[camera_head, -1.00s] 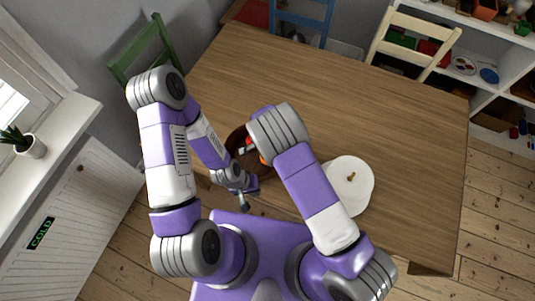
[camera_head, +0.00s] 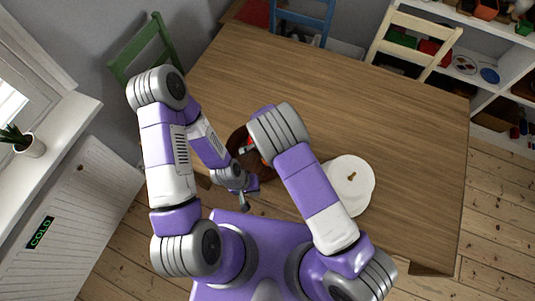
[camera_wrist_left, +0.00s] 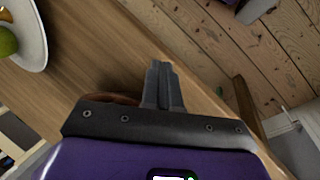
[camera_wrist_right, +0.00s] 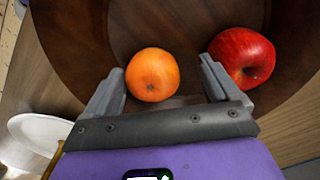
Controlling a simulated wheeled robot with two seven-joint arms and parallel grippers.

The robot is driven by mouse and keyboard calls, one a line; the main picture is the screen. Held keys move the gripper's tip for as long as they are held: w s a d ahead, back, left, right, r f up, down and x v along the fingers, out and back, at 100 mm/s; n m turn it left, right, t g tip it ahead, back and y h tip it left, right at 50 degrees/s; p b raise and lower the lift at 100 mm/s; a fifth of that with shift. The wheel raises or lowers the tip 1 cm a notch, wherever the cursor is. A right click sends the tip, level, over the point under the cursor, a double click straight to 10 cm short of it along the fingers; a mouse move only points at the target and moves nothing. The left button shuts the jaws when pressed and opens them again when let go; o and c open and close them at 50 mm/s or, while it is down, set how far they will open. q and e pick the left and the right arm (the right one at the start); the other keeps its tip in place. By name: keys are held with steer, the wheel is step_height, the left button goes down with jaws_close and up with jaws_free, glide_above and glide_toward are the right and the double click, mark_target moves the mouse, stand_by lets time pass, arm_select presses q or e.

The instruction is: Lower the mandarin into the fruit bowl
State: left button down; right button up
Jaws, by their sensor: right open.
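The orange mandarin (camera_wrist_right: 152,74) rests in the dark brown fruit bowl (camera_wrist_right: 190,22), seen in the right wrist view. A red apple (camera_wrist_right: 242,57) lies in the bowl to its right. My right gripper (camera_wrist_right: 166,84) is open, with one finger on each side of the mandarin; the right finger is close to the apple. In the head view the bowl (camera_head: 234,141) is partly hidden by my arms. My left gripper (camera_wrist_left: 163,84) is shut with nothing between its fingers, near the table's front edge; it also shows in the head view (camera_head: 245,204).
A white plate (camera_head: 352,200) with a small brown thing on it stands right of the bowl on the wooden table (camera_head: 390,130). The left wrist view shows a white dish (camera_wrist_left: 35,48) with a green fruit (camera_wrist_left: 6,42). The far table is clear. Chairs stand around it.

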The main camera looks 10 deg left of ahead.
arm_select(q)
steer(key=shift+r+p, duration=0.3)
arm_select(e)
step_height(320, 180, up, 8)
steer(key=shift+f, duration=0.2)
